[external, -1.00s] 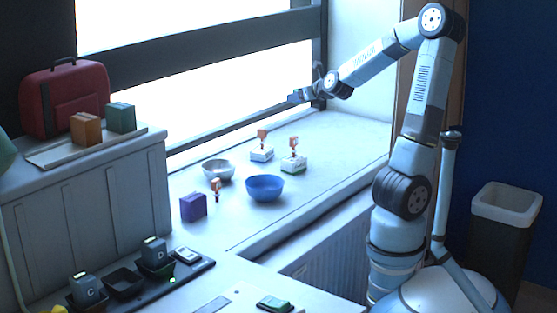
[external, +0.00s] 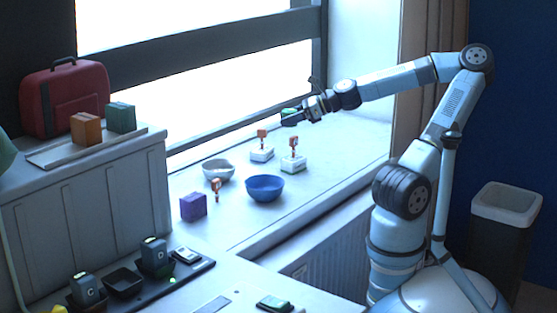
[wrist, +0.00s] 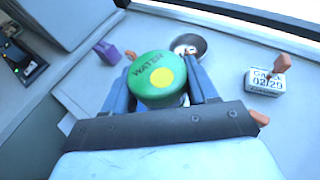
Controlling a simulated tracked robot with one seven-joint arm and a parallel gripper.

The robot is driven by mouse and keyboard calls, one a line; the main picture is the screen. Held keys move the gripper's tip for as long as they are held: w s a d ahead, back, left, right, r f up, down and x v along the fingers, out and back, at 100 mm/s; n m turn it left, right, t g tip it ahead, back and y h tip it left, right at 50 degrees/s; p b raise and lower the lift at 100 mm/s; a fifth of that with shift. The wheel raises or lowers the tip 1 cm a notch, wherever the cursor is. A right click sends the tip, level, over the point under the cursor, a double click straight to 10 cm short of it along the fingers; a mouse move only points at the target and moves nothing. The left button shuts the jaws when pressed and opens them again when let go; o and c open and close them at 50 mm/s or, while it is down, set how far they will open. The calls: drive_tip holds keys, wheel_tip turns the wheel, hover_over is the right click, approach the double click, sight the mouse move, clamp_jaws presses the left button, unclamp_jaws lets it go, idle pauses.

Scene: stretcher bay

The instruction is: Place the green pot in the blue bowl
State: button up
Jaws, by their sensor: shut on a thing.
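My gripper (external: 305,110) is raised above the window ledge and shut on the green pot (external: 291,118). The blue bowl (external: 265,188) stands upright on the ledge, below and to the left of my gripper in the external view. It looks empty. I cannot make out the blue bowl in the wrist view.
A grey bowl (external: 218,170), a purple block (external: 193,206) and a small orange-topped item (external: 216,188) stand near the blue bowl. Two white blocks with orange handles (external: 262,154) (external: 293,164) stand behind it. The ledge to its right is clear.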

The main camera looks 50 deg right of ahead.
drive_tip(key=s+a+r+n+g+y, duration=0.3)
drive_tip(key=s+a+n+g, duration=0.1)
drive_tip(key=s, duration=0.2)
drive_tip(key=s+a+r+n+g+y, duration=0.2)
drive_tip(key=s+a+r+n+g, duration=0.15)
drive_tip(key=s, duration=0.35)
hover_over(270, 178)
drive_tip(key=s+a, duration=0.2)
drive_tip(key=a, duration=0.1)
drive_tip(key=shift+n+g, duration=0.35)
wheel_tip(270, 178, down, 21)
drive_tip(key=shift+s+d+r, duration=0.1)
drive_tip(key=shift+s+d, duration=0.05)
drive_tip(key=shift+f, duration=1.75)
drive_tip(key=shift+f, duration=0.6)
drive_tip(key=o, duration=0.8)
